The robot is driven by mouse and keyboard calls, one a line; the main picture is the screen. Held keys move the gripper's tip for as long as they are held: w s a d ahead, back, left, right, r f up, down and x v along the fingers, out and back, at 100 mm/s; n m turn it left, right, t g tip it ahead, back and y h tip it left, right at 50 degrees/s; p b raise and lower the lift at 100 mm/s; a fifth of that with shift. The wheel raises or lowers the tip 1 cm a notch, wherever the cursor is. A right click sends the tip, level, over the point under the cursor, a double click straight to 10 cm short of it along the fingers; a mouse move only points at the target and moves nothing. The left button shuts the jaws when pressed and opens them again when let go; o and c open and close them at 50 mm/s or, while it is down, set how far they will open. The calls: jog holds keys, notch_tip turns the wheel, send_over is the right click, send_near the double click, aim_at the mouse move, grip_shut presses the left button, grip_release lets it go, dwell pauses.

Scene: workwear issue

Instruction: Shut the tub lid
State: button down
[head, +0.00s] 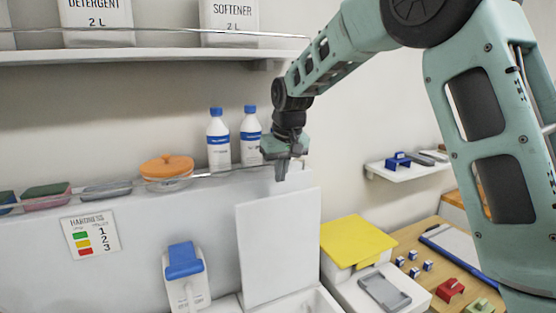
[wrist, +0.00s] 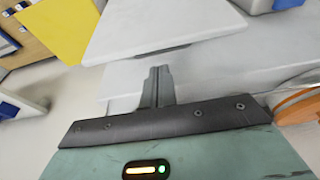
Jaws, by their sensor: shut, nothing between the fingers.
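The tub lid (head: 278,245) is a flat white panel standing open, nearly upright, at the back of a white tub (head: 318,302) whose rim shows at the bottom of the head view. In the wrist view the lid (wrist: 160,25) fills the top middle. My gripper (head: 282,172) is shut and empty, pointing down just above the lid's top edge. In the wrist view its closed fingers (wrist: 158,72) end close to the lid's near edge; I cannot tell whether they touch it.
A shelf behind holds an orange-lidded bowl (head: 167,168) and two blue-capped bottles (head: 218,140). A blue-topped white dispenser (head: 185,275) stands left of the lid. A yellow panel (head: 358,238) and a wooden table (head: 420,240) with small items are to the right.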

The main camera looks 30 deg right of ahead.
jog(key=p+x, duration=0.1)
jog(key=x, duration=0.4)
jog(key=shift+f+p, duration=0.1)
jog(key=shift+p, duration=0.25)
jog(key=shift+f, duration=0.15)
